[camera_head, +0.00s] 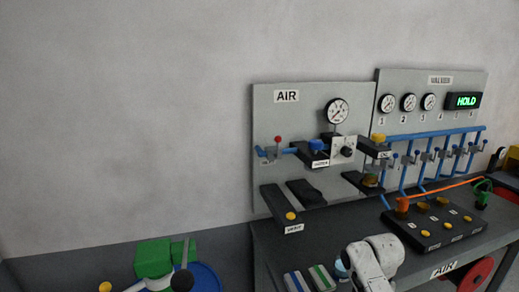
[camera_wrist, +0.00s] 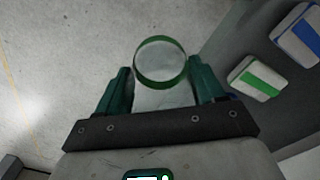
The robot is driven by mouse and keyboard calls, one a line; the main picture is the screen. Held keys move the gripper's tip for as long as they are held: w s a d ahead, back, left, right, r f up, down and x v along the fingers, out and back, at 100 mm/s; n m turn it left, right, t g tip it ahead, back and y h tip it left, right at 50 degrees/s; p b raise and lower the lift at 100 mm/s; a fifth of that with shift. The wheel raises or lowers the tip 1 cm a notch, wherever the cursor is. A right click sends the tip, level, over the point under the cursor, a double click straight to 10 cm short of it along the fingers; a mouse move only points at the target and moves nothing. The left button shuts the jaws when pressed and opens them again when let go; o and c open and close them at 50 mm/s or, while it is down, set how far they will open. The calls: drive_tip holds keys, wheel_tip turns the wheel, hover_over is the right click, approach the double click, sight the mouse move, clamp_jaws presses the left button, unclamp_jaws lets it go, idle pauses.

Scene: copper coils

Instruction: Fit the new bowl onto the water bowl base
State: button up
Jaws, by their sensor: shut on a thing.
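The new bowl (camera_wrist: 160,62), a clear round cup with a dark green rim, sits between the two green fingers of my gripper (camera_wrist: 162,86) in the wrist view. The gripper is shut on it. The fingertips are not clear in the head view, where the bowl cannot be made out. The water bowl base is the dark block (camera_head: 310,153) with a WATER label on the AIR panel. It has a blue part on top and a round gauge above. My gripper is apart from it, low near the bench.
A green-striped box (camera_head: 321,278) and a blue-striped box (camera_wrist: 298,36) lie on the dark bench (camera_head: 285,252). A small blue-banded item (camera_head: 342,268) stands beside them. Blue pipes (camera_head: 432,132) and a dark block with yellow buttons (camera_head: 433,225) are at right. Pale floor shows left in the wrist view.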

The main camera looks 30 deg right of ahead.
drive_tip(key=a+f+n+b, duration=0.1)
drive_tip(key=a+n, duration=0.3)
drive_tip(key=a, duration=0.6)
drive_tip(key=a+f+n+b, duration=0.1)
drive_tip(key=a+f+n, duration=0.3)
drive_tip(key=a, duration=0.6)
drive_tip(key=a+f+n+b, duration=0.1)
drive_tip(key=a+f+n, duration=0.2)
drive_tip(key=a, duration=0.8)
drive_tip(key=shift+w+f+n, duration=0.25)
drive_tip(key=shift+w+n, duration=0.15)
drive_tip(key=shift+n, duration=0.6)
drive_tip(key=shift+a, duration=0.1)
